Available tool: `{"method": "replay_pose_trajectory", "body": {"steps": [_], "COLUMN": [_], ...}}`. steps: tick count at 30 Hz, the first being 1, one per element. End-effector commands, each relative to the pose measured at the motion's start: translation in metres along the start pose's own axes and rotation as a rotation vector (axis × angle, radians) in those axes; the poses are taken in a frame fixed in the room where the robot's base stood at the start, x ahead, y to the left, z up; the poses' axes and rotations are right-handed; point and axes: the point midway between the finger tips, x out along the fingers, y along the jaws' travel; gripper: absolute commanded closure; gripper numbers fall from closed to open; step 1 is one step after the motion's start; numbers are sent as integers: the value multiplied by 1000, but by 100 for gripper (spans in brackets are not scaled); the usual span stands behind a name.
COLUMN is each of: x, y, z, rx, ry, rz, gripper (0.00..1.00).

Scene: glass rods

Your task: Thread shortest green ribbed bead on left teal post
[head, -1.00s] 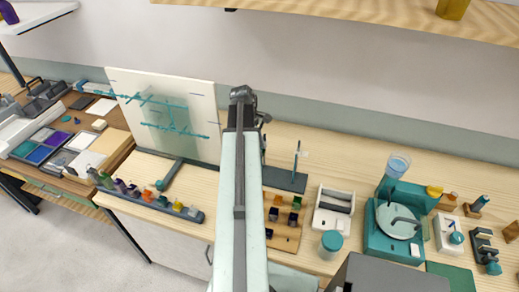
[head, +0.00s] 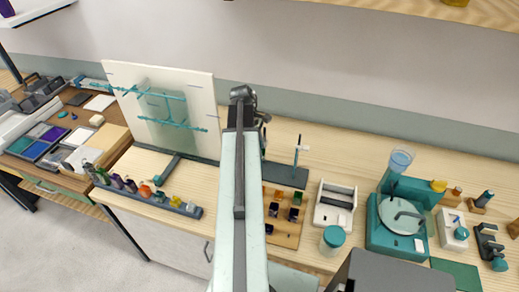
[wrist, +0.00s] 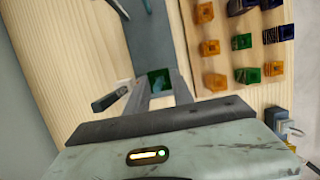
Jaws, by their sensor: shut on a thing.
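In the wrist view, my gripper (wrist: 158,84) is shut on a dark green bead (wrist: 160,78), whose ribs are hard to make out. It is over or near the grey-blue base (wrist: 152,45) of the posts; I cannot tell the height. My gripper is hidden behind my arm there.
A wooden board (head: 286,238) holds orange, green and dark purple beads, right of my gripper in the wrist view. A white tray (head: 335,205), a teal-lidded jar (head: 332,240) and a teal machine (head: 388,235) stand to the right. A white panel (head: 195,95) stands at left.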

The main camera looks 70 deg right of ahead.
Motion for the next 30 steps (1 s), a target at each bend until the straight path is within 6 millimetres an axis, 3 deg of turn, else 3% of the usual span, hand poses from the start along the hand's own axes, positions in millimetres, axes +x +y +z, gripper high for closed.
{"method": "replay_pose_trajectory", "body": {"steps": [7,8,10,22,30], "x": [0,0,0,-8,-54], "y": [0,0,0,0,0], "z": [0,0,0,0,2], "rx": [0,0,0,-1,-1], "ry": [0,0,0,0,0], "rz": [0,0,0,1,1], "gripper": [100,66,47,46,46]}}
